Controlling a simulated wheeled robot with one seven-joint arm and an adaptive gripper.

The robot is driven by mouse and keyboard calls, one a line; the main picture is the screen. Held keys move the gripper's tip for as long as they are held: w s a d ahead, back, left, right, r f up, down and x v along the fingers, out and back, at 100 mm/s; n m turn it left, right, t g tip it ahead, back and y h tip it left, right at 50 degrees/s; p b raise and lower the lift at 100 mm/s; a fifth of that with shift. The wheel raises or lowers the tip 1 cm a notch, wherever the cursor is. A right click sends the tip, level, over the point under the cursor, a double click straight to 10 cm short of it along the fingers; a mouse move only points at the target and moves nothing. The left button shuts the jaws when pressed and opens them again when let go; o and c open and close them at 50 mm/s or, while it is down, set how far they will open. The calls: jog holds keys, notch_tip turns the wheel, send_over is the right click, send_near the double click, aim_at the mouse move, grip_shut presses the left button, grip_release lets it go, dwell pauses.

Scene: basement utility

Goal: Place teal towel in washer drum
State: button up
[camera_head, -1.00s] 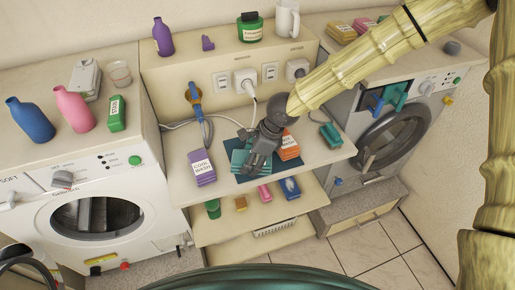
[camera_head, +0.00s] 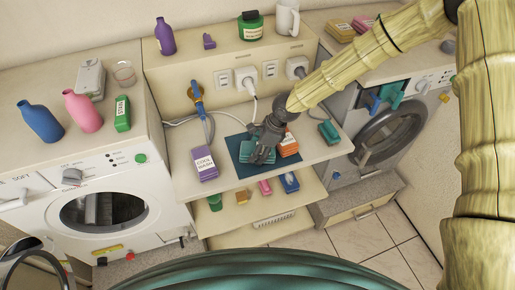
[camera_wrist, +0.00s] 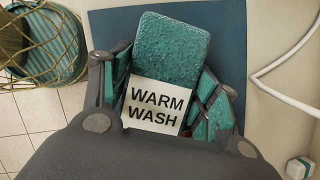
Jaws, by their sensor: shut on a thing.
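The teal towel (camera_wrist: 165,50) is a folded teal block with a white label reading WARM WASH, on a dark blue mat (camera_wrist: 225,30). It lies between the two fingers of my gripper (camera_wrist: 165,100) in the wrist view, and the gripper is shut on it. In the head view the gripper (camera_head: 262,152) hides much of the towel (camera_head: 245,151); whether it is clear of the mat I cannot tell. A white front-loading washer (camera_head: 150,180) stands at the left with a round dark drum opening (camera_head: 103,210). A round door ring (camera_head: 38,270) shows at the lower left.
A purple COOL WASH pack (camera_head: 205,164) and an orange pack (camera_head: 288,145) flank the gripper. A grey machine (camera_head: 345,165) with a round door (camera_head: 390,132) stands right. Bottles (camera_head: 82,110) stand on the washer top. A cable (camera_head: 207,125) runs along the shelf's back.

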jog(key=shift+f, duration=0.15)
jog(key=o, duration=1.1)
jog(key=shift+r, duration=0.2)
